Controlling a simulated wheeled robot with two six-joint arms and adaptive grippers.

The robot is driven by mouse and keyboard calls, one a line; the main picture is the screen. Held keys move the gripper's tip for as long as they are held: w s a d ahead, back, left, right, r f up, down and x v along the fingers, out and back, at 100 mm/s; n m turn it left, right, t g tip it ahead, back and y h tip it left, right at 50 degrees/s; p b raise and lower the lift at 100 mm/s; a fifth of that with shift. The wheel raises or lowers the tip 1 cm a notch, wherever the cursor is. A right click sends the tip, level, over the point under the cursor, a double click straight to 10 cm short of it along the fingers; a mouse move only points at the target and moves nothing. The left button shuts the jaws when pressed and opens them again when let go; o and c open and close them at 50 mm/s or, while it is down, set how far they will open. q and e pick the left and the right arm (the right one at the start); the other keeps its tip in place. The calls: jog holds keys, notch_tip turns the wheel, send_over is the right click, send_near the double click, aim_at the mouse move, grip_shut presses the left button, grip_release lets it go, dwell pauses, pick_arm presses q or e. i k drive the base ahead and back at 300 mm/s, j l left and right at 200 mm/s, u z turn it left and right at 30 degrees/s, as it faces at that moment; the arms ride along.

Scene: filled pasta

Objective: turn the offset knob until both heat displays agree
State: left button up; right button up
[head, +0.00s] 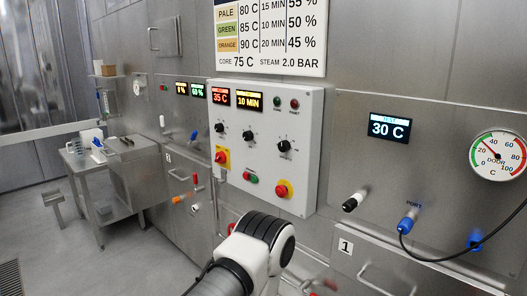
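The control panel (308,130) on the steel wall carries a red heat display (221,97) that reads 35 C. A separate blue-topped heat display (390,128) to its right reads 30 C, so the two differ. Three black knobs sit in a row on the panel: a left knob (220,127), a middle knob (248,135) and a right knob (284,146). Their labels are too small to read, so I cannot tell which is the offset knob. A white and black link of my arm rises at the bottom centre. Neither gripper shows.
A yellow display (249,102) reads 10 MIN.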

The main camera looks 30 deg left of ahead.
aim_at(283, 146)
jog(key=u, duration=0.4)
jog(key=l+u, duration=0.15)
jog(key=u, duration=0.65)
